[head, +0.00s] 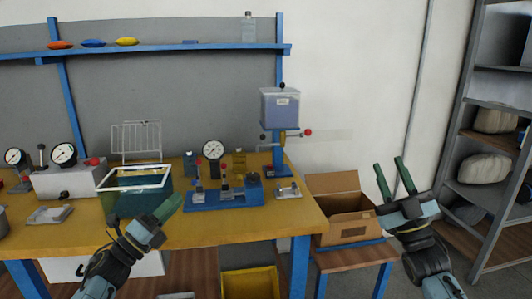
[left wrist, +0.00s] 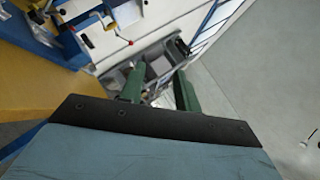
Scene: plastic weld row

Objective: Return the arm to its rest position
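My left gripper (head: 166,208) is in front of the yellow-topped workbench (head: 190,235), low in the head view. Its green fingers point up and to the right, and they overlap in that view. In the left wrist view its two fingers (left wrist: 159,90) stand apart with nothing between them. My right gripper (head: 392,179) is at the right, beside the open cardboard box. Its two green fingers point up, apart, with nothing between them.
The bench carries a blue fixture (head: 222,196), a wire-lidded container (head: 140,180) and a press (head: 280,110). An open cardboard box (head: 342,228) stands right of the bench. A yellow bin (head: 250,283) is below. Grey shelving (head: 475,140) stands at the far right.

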